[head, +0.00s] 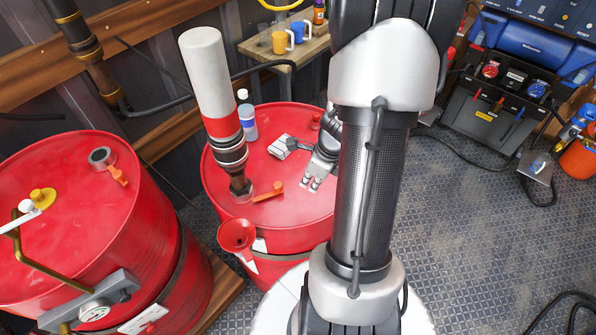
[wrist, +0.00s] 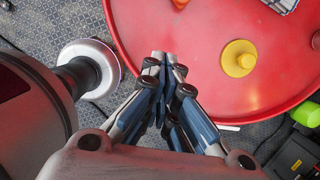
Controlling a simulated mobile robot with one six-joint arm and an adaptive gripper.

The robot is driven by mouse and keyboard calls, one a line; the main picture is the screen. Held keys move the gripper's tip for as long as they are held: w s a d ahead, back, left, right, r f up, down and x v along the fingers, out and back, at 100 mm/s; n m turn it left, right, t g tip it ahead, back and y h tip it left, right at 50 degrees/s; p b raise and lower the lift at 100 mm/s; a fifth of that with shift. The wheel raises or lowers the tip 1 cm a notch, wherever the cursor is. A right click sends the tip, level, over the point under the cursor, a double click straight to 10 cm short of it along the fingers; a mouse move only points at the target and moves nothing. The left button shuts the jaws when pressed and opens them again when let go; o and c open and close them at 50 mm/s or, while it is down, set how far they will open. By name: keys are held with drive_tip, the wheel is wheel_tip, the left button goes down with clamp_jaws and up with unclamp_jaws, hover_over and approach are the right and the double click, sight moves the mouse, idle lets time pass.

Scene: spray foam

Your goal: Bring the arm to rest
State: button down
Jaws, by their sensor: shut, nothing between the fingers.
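My gripper (wrist: 163,58) shows in the wrist view with its blue-grey fingers brought together at the tips. Nothing is between them. The fingertips overlap the near left rim of a red drum (wrist: 200,60) in that picture; I cannot tell the height above it. A yellow cap (wrist: 238,58) lies on the drum top to the right of the fingertips, apart from them. In the head view my arm stands upright across the middle and hides part of the middle red drum (head: 225,165).
A tall white and red cylinder (head: 212,80), a bottle (head: 247,120) and an orange-handled valve (head: 270,192) stand on the middle drum. A red funnel (head: 237,235) is at its front. Another red drum (head: 75,220) stands left. Patterned floor (head: 470,240) is open at right.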

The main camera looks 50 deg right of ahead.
drive_tip(key=shift+w, duration=0.1)
drive_tip(key=w+a+r+n+t+b, duration=0.1)
drive_tip(key=w+a+r+n, duration=0.1)
drive_tip(key=a+r+n, duration=0.55)
drive_tip(key=w+a+r+n+b, duration=0.1)
drive_tip(key=w+a+r+n, duration=0.2)
drive_tip(key=a+r+n, duration=0.5)
drive_tip(key=s+a+r+n+b, duration=0.1)
drive_tip(key=s+a+n, duration=0.3)
drive_tip(key=n, duration=0.4)
drive_tip(key=s+a+r+n+t+b, duration=0.1)
drive_tip(key=s+a+r+n+b, duration=0.1)
drive_tip(key=s+a+n, duration=0.3)
drive_tip(key=s+r+n, duration=0.1)
drive_tip(key=s+n, duration=0.1)
drive_tip(key=n, duration=0.2)
drive_tip(key=shift+s+a+h, duration=0.15)
drive_tip(key=shift+s+h, duration=0.05)
drive_tip(key=shift+h, duration=0.2)
